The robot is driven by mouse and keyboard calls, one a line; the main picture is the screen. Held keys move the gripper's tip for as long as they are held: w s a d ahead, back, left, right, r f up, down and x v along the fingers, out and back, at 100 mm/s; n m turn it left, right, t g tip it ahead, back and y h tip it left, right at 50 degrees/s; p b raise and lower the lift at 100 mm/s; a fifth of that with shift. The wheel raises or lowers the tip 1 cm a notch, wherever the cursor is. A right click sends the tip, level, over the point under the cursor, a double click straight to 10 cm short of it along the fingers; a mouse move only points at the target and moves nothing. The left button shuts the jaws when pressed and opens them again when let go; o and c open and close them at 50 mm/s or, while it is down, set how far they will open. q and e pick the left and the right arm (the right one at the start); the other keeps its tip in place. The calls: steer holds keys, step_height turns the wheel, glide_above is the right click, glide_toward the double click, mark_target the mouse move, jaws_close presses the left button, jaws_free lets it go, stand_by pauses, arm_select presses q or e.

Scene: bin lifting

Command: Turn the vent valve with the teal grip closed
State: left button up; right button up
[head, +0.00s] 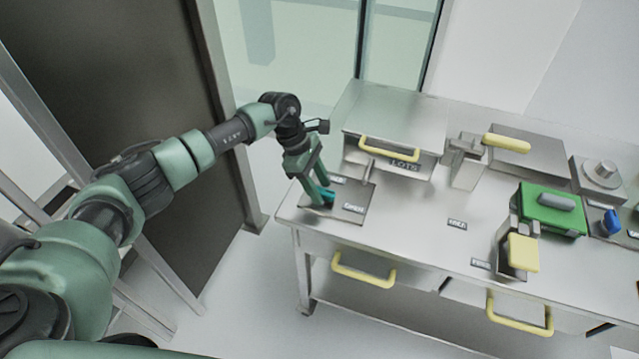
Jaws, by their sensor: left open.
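The vent valve's teal grip (326,195) shows at the left end of the metal bench, above a flat labelled plate (352,204). My left gripper (318,196) is open and reaches down at the teal grip, with its fingers beside it. The fingers partly hide the grip, and I cannot tell whether they touch it. A short metal post (368,170) rises from the back of the plate. My right gripper is not in view.
A metal box with a yellow handle (390,148) marked LOTS stands just behind the plate. A green block (552,208), a yellow-topped lever (523,252) and a blue knob (612,222) are to the right. The bench middle is clear. Yellow drawer handles (363,272) project at the front.

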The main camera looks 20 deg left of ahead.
arm_select(q)
steer(key=shift+d+f, duration=0.1)
steer(key=shift+f, duration=0.1)
jaws_close()
